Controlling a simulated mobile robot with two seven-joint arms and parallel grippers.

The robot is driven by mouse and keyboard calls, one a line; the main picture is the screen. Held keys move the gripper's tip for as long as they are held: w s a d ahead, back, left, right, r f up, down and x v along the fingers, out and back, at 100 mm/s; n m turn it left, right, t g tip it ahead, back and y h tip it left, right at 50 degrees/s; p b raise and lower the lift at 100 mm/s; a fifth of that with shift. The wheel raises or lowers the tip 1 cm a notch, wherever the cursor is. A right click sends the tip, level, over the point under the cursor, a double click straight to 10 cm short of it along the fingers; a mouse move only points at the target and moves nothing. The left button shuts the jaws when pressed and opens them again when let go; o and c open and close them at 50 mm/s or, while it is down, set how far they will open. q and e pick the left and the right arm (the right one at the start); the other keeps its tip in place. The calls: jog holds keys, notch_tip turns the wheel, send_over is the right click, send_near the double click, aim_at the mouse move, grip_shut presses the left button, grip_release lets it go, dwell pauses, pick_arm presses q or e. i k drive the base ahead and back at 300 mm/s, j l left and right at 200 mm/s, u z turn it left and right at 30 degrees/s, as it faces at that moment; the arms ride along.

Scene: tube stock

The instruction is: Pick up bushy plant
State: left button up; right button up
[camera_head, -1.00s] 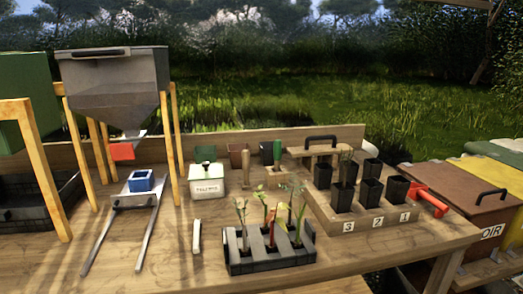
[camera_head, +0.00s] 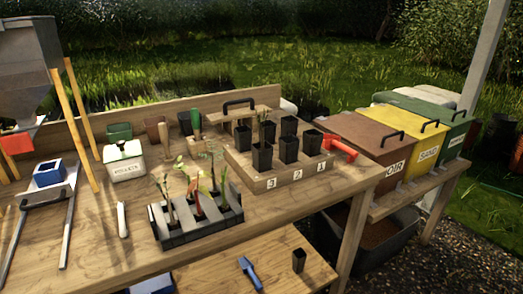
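A dark slotted tray (camera_head: 172,241) stands near the front edge of the wooden bench, with several small seedlings upright in it. A green leafy seedling (camera_head: 214,170) rises at its right, a reddish one (camera_head: 195,196) stands near the middle, and thin pale-green ones (camera_head: 166,190) stand at the left. Their leaves overlap, and I cannot tell for certain which is the bushy plant. Another small plant (camera_head: 260,127) shows in a black pot on the wooden pot stand. Neither of my grippers is in view.
The pot stand (camera_head: 262,185), numbered 3, 2, 1, holds several black pots. A white labelled box (camera_head: 126,168) and a white stick (camera_head: 122,219) lie left of the tray. Coloured bins (camera_head: 378,140) stand right. A blue trowel (camera_head: 250,272) and black pot (camera_head: 299,261) are on the lower shelf.

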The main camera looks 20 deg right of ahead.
aim_at(263, 130)
jog(key=i+l, duration=0.1)
jog(key=l, duration=0.4)
jog(key=i+l, duration=0.1)
jog(key=l, duration=0.4)
jog(key=i+l+u, duration=0.1)
jog(key=l, duration=0.4)
jog(key=i+l, duration=0.1)
jog(key=l, duration=0.4)
jog(key=i+l, duration=0.1)
jog(key=l, duration=0.4)
